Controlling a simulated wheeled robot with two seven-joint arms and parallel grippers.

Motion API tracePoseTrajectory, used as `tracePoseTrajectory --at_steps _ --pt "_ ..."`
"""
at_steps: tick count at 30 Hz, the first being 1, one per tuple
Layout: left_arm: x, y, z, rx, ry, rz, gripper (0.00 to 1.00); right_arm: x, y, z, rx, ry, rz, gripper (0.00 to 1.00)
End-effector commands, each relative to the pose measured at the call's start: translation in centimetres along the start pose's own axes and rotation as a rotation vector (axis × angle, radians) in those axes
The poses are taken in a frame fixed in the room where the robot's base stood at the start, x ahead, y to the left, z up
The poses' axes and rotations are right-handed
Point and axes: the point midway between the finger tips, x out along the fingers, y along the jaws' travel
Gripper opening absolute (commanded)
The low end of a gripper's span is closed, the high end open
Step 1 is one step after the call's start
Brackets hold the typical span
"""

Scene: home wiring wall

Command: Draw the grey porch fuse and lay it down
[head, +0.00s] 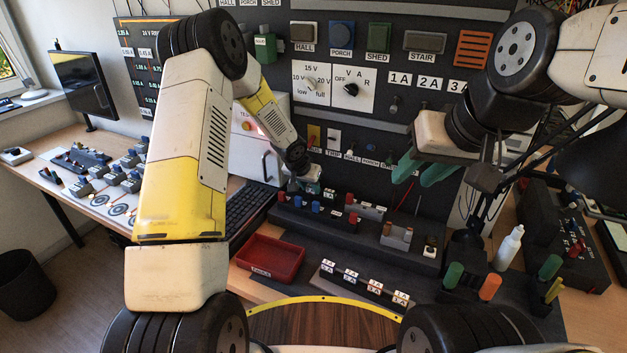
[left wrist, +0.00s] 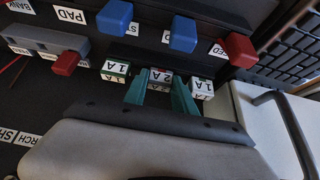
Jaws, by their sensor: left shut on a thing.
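My left gripper (head: 307,188) is low at the wall's foot, behind the row of levers. In the left wrist view its teal fingers (left wrist: 161,96) are shut on a pale fuse marked 2 A (left wrist: 160,77). A fuse marked 1 A (left wrist: 115,70) is on one side and another 1 A fuse (left wrist: 201,88) on the other. Whether the held fuse is still seated is hidden, and no porch label is readable beside it. My right gripper (head: 421,171) is open and empty, in front of the wall at the right.
The lever block (head: 330,221) with red and blue levers lies just in front of my left gripper. A red tray (head: 272,259) is nearer me, beside a rack of labelled fuses (head: 365,286). A keyboard (head: 250,207) is to the left. A white bottle (head: 509,248) stands at the right.

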Motion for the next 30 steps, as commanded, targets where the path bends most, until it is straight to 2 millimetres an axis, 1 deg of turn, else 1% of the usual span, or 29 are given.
tracePoseTrajectory --at_steps 17,30 --pt "-0.1 0.0 -0.1 0.0 0.001 -0.001 0.0 0.0 0.0 0.0 0.0 0.0 0.0 0.36" --pt "-1.5 -0.1 -0.9 0.0 0.001 -0.001 0.0 0.0 0.0 0.0 0.0 0.0 0.0 0.36"
